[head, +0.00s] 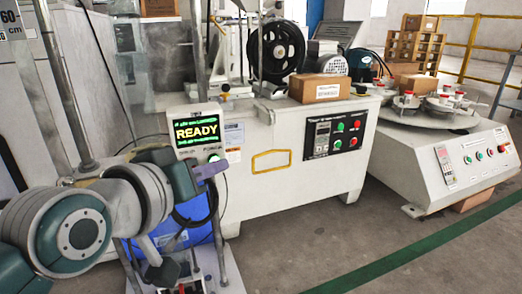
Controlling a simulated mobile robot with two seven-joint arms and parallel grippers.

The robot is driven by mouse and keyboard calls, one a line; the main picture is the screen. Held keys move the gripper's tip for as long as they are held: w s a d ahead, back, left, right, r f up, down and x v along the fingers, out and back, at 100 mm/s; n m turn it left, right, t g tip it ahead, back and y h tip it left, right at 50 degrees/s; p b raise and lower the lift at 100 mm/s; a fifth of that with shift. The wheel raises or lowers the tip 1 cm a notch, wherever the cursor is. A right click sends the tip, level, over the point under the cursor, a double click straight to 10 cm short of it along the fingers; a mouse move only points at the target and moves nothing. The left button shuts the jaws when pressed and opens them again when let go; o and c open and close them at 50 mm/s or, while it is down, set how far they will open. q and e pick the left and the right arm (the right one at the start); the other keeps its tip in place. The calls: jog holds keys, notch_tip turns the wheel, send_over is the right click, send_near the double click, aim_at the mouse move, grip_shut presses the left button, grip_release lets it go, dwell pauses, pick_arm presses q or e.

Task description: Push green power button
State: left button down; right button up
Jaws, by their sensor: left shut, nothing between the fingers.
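The machine with a display reading READY (196,131) stands left of centre in the head view. A small green button (214,158) shows just below the display, at its right side, under a small label too blurred to read with certainty. My left arm comes in from the left, and my left gripper (217,167) is shut and empty. Its tip is just below the green button in the picture; I cannot tell whether it touches it. The gripper and arm hide much of the panel below the display. My right gripper is not in view.
A white machine (262,190) with a black control panel (336,135) of green and red buttons stands in the middle. A cardboard box (319,88) is on it. Another machine (415,172) with a round table is at right. Grey floor with a green stripe (415,245) is clear at front right.

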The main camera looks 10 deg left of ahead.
pick_arm(q)
jog(key=shift+s+d, duration=0.1)
jog(key=shift+s, duration=0.05)
jog(key=s+d+p, duration=0.3)
jog(key=s, duration=0.2)
jog(key=shift+d, duration=0.2)
dwell(0.3)
